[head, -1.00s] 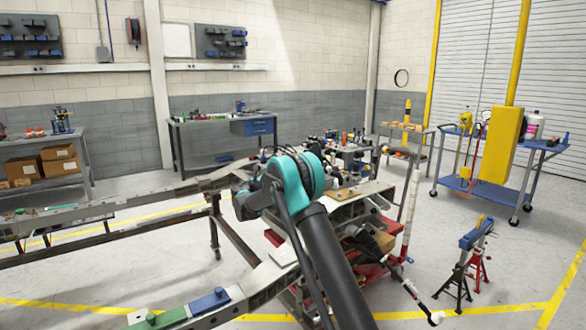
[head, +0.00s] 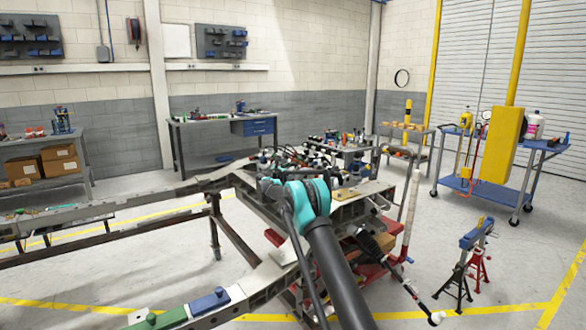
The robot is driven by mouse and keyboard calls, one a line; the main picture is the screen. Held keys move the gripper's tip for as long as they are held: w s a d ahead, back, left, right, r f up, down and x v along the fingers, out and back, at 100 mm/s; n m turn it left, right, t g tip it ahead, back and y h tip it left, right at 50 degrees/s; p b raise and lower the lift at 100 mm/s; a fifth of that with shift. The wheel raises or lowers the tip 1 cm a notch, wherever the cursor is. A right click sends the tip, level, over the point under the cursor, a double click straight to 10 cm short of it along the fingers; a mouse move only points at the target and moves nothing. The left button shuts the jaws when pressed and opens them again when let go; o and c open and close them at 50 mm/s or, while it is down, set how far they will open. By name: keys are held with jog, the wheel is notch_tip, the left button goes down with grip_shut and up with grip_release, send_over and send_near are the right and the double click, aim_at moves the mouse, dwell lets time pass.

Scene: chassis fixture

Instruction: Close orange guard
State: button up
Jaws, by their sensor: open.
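I cannot pick out an orange guard in the head view; my arm covers part of the chassis frame (head: 150,213). My dark arm with teal joints reaches over the front of the frame from the bottom edge. My gripper cannot be made out; the teal joints and the clutter beyond them hide that area. A green block (head: 158,318) and a blue block (head: 209,301) sit on the near rail of the frame.
A tool cart (head: 350,158) stands just beyond the frame. A blue cart (head: 478,190) with a yellow post is at right. Red and black stands (head: 480,265) are on the floor at right. A workbench (head: 205,121) is at the back wall.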

jog(key=shift+w+d, duration=0.3)
jog(key=shift+w, duration=0.1)
grip_shut()
